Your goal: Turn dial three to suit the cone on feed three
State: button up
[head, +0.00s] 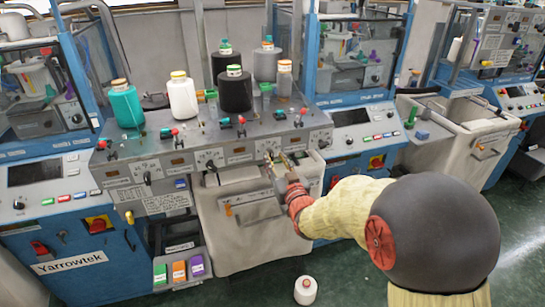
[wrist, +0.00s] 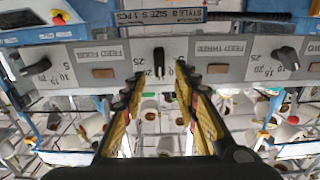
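Dial three (wrist: 158,62) is a dark knob on the grey panel, centred in the wrist view, its pointer line nearly upright there. Its scale is partly hidden by my fingers. My gripper (wrist: 159,76) is open, one finger on each side of the knob, a little below it in the picture; I cannot tell whether they touch it. In the head view my gripper (head: 276,160) is at the panel front and partly covers this dial. A black cone (head: 235,92) stands above on the machine top, third along the front row; its feed label is not readable.
A green cone (head: 125,106), a white cone (head: 183,98) and grey cones (head: 268,64) stand on the top. Neighbouring dials (wrist: 38,68) and (wrist: 288,55) flank mine on the panel. A small white cone (head: 305,290) stands on the floor.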

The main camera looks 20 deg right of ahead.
aim_at(272, 154)
jog(key=shift+w, duration=1.6)
jog(key=shift+c, duration=0.6)
grip_shut()
